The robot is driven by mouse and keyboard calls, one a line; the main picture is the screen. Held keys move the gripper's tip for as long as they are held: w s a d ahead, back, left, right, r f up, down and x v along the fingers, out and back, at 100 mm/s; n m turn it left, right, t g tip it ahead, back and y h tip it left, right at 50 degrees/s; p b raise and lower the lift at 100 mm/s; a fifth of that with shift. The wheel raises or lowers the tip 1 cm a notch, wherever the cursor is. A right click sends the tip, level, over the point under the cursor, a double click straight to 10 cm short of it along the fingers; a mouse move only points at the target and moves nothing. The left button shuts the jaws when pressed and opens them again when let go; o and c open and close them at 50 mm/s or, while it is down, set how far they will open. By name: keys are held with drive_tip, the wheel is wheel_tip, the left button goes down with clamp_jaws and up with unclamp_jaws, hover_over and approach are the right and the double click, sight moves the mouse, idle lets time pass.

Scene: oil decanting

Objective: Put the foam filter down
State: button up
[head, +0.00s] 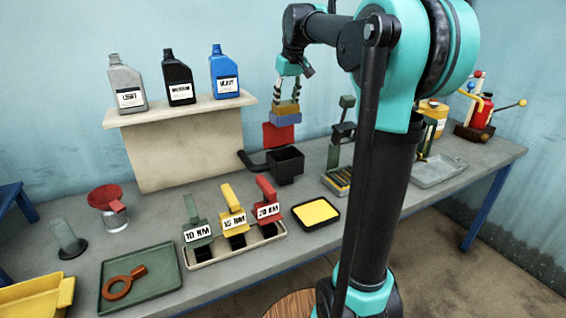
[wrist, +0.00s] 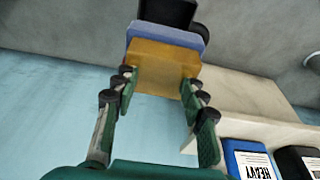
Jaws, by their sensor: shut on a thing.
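My gripper (head: 287,101) is shut on an orange-brown block (head: 286,108) with a lavender-blue slab (head: 285,118) below it; I take the two together as the foam filter. In the wrist view the fingers (wrist: 158,80) are on both sides of the orange block (wrist: 162,62), and the blue slab (wrist: 165,38) lies beyond it. The filter is held in the air above a black open box (head: 286,164) with a handle at its left. An upright red panel (head: 279,136) shows between filter and box. The black box is partly visible past the slab in the wrist view (wrist: 168,12).
A shelf (head: 180,108) with grey, black and blue bottles stands behind left. Green, yellow and red tools stand in a tray (head: 240,248) in front. A black-rimmed yellow pad (head: 317,212) lies on the bench at front. A green stand (head: 340,150) is close at right.

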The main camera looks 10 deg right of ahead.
wheel_tip(320, 180, down, 20)
drive_tip(key=shift+r, duration=0.1)
idle(0.5)
drive_tip(key=shift+w, duration=0.1)
drive_tip(key=o, duration=1.4)
drive_tip(key=v, duration=1.2)
